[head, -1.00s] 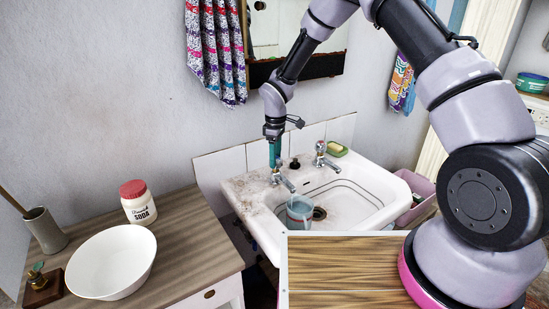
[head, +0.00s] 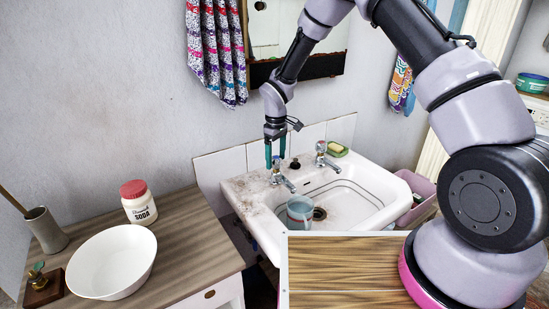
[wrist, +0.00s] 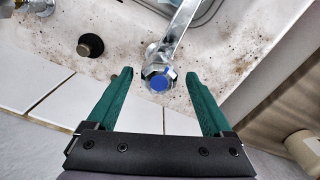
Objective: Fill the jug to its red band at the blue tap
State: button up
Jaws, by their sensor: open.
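The blue tap (head: 279,178) stands at the left of the white sink, its blue-capped handle (wrist: 158,82) clear in the wrist view. My gripper (head: 275,160) points down just above this tap. Its two green fingers (wrist: 158,98) are open and spread to either side of the handle, with visible gaps. The jug (head: 300,213) stands in the basin under the blue tap's spout. It looks see-through and bluish, with a faint reddish line near its top. I cannot make out the exact water level. The jug does not show in the wrist view.
A second tap (head: 321,156) stands to the right, with a dark knob (head: 294,163) between the taps. On the left counter stand a white bowl (head: 110,262) and a soda jar (head: 138,203).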

notch_tip(320, 180, up, 11)
dwell(0.4)
dwell(1.1)
jog(key=s+d+r+m+t, duration=0.1)
jog(key=s+d+r+m, duration=0.2)
jog(key=d+r, duration=0.65)
jog(key=s+d+r+m+t, duration=0.2)
jog(key=s+d+r+m, duration=0.3)
jog(key=r, duration=0.7)
jog(key=s+d+r+m+t+y, duration=0.1)
jog(key=s+d+r+m+t, duration=0.1)
jog(key=s+d, duration=0.4)
jog(key=s+d+r+m+t+y, duration=0.1)
jog(key=s+d+r+m, duration=0.4)
jog(key=s, duration=0.7)
jog(key=shift+s+d+r+t, duration=0.25)
jog(key=shift+d+r+t, duration=0.35)
jog(key=shift+d+r, duration=0.1)
